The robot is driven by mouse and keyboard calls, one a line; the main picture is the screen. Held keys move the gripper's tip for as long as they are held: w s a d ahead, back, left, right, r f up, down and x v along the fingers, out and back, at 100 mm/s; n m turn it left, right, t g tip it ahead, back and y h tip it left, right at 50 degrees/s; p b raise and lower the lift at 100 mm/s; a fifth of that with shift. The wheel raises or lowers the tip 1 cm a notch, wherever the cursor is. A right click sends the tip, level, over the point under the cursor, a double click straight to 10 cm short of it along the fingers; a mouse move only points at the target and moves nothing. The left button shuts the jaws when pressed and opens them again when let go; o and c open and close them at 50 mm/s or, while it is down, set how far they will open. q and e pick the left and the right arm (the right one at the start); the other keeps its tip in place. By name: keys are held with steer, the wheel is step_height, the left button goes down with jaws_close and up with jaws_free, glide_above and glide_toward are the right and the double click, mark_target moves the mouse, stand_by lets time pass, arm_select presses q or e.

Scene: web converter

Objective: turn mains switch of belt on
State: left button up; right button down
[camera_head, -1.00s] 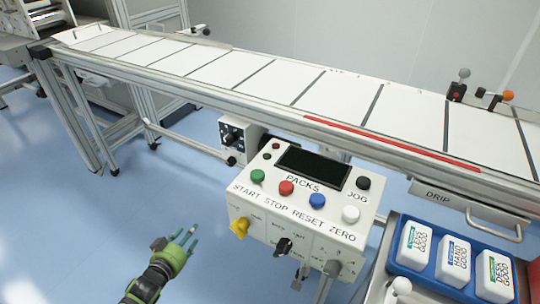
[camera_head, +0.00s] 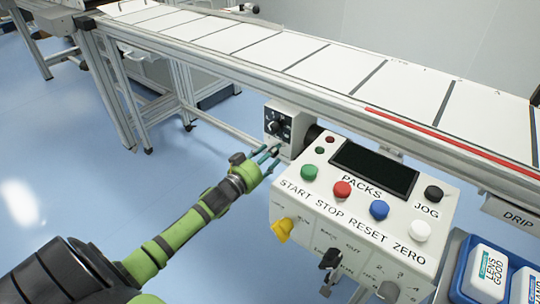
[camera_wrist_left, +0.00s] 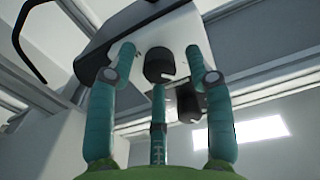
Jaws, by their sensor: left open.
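A small white box (camera_head: 297,126) hangs under the conveyor's front rail in the head view. It has a dark panel with a black rotary knob (camera_head: 273,127) on its face. My left gripper (camera_head: 270,156) has its teal fingers open just in front of the box's lower face, below that panel. In the left wrist view the fingers (camera_wrist_left: 158,80) spread on both sides of a round black knob (camera_wrist_left: 158,65) under a white housing. I cannot tell whether they touch it or which of the box's knobs it is. My right gripper is not in view.
The conveyor belt (camera_head: 310,62) runs above the box. A control panel (camera_head: 335,225) with coloured buttons, a screen and a yellow knob (camera_head: 283,229) stands right of my left arm. A blue tray (camera_head: 462,277) with white packs is at lower right. Blue floor is clear at left.

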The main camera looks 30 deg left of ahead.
arm_select(q)
steer(key=shift+w, duration=0.1)
jaws_close()
